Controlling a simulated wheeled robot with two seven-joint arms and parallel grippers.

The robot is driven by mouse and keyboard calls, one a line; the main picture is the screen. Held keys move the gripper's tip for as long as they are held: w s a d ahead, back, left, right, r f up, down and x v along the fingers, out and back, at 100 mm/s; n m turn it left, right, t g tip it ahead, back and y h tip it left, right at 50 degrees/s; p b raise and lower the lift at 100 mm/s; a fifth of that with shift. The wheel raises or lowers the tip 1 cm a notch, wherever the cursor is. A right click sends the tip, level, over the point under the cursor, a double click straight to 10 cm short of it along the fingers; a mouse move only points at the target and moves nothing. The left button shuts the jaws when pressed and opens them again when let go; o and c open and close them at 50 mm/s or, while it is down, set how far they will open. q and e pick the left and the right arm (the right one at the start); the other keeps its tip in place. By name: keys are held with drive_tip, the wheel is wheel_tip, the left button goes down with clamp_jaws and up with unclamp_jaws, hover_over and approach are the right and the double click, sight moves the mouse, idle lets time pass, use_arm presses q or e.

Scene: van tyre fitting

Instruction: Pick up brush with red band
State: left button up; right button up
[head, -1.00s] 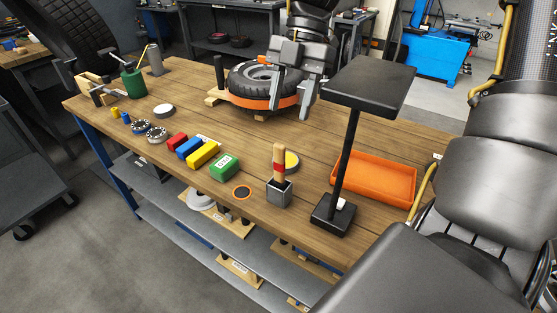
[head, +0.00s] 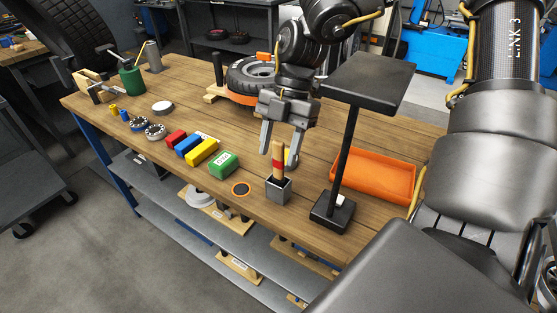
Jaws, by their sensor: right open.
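The brush with the red band (head: 278,165) stands upright, its lower end hidden inside a small grey square holder (head: 279,190) near the front of the wooden bench. It has a light wooden handle with a red band around it. My right gripper (head: 279,158) is open and points down at the brush. In the picture the top of the handle shows between its two fingers. I cannot tell whether the fingers are around the handle or still behind it. My left gripper is not in view.
A black stand (head: 344,150) with a flat top rises just right of the brush. An orange tray (head: 372,176) lies behind it. A tyre (head: 243,75) is at the back. Green (head: 223,164), yellow (head: 202,151), blue and red blocks lie left, with a dark ring (head: 241,189) nearer.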

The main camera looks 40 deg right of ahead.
drive_tip(key=shift+a+f, duration=0.15)
drive_tip(key=shift+f, duration=0.1)
drive_tip(key=c, duration=1.1)
drive_tip(key=shift+r, duration=0.1)
clamp_jaws()
wheel_tip(320, 180, up, 10)
drive_tip(key=shift+s+f, duration=0.1)
